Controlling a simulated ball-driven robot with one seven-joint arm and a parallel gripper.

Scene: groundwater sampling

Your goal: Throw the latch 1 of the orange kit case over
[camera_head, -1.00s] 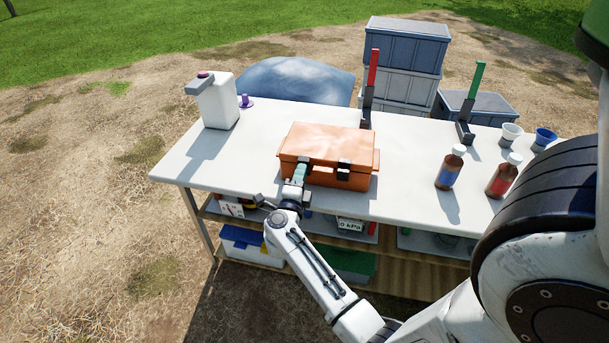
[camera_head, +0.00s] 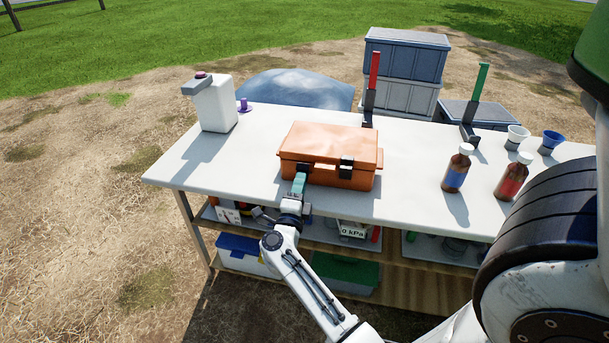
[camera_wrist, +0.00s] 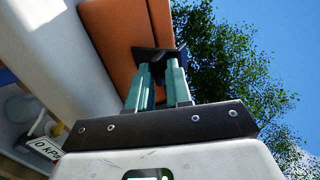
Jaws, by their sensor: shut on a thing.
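The orange kit case (camera_head: 330,142) sits closed on the white table, and part of it shows in the wrist view (camera_wrist: 112,42). My gripper (camera_head: 300,178) is at the left end of its front face, reaching up from below. In the wrist view its teal fingers (camera_wrist: 159,70) are shut on a black latch (camera_wrist: 150,54) at the case's edge. In the head view the fingers mostly hide this left latch. A second black latch (camera_head: 346,167) shows free to the right on the case front. I cannot tell which latch is numbered 1.
On the white table (camera_head: 405,140) are a white jug (camera_head: 214,105) at left, two brown bottles (camera_head: 457,169) at right, and red and green handled stands (camera_head: 374,78) behind. A lower shelf with bins and a gauge box (camera_head: 353,229) lies under my wrist.

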